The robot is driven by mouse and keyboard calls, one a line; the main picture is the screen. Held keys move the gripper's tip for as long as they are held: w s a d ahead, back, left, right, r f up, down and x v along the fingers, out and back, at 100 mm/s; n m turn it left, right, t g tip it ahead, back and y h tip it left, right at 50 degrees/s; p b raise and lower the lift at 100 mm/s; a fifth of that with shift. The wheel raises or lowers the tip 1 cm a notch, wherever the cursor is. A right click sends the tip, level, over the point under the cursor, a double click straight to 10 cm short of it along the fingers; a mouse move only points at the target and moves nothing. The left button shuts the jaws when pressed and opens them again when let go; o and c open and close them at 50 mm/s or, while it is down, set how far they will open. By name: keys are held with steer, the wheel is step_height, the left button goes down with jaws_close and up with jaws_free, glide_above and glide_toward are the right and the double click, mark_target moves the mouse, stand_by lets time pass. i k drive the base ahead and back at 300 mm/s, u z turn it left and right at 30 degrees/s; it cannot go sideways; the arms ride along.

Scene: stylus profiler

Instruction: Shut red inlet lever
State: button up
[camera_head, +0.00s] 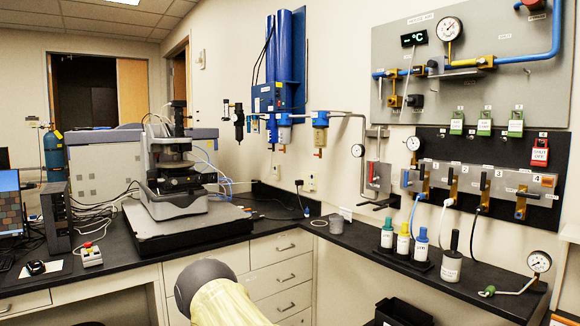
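A small grey panel (384,150) is on the right wall, left of the black valve board. On it a slim red upright part (371,173), which looks like the red inlet lever, stands beside a thin pipe. It is too small to tell its exact position. A round pressure gauge (357,150) sits at the panel's left edge. A grey and cream rounded part of my own arm shows at the bottom centre, well below and left of the panel and apart from it. My gripper is not in view.
Several bottles (420,245) and a gauge (539,262) stand on the black counter (345,240) below. A microscope-like instrument (172,175) stands at left. Counter space below the panel is partly clear.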

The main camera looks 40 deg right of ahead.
mark_target(371, 179)
steer(key=u, duration=0.1)
steer(key=i, duration=1.15)
steer(key=z, duration=0.95)
steer(key=i, duration=0.7)
steer(key=z, duration=0.95)
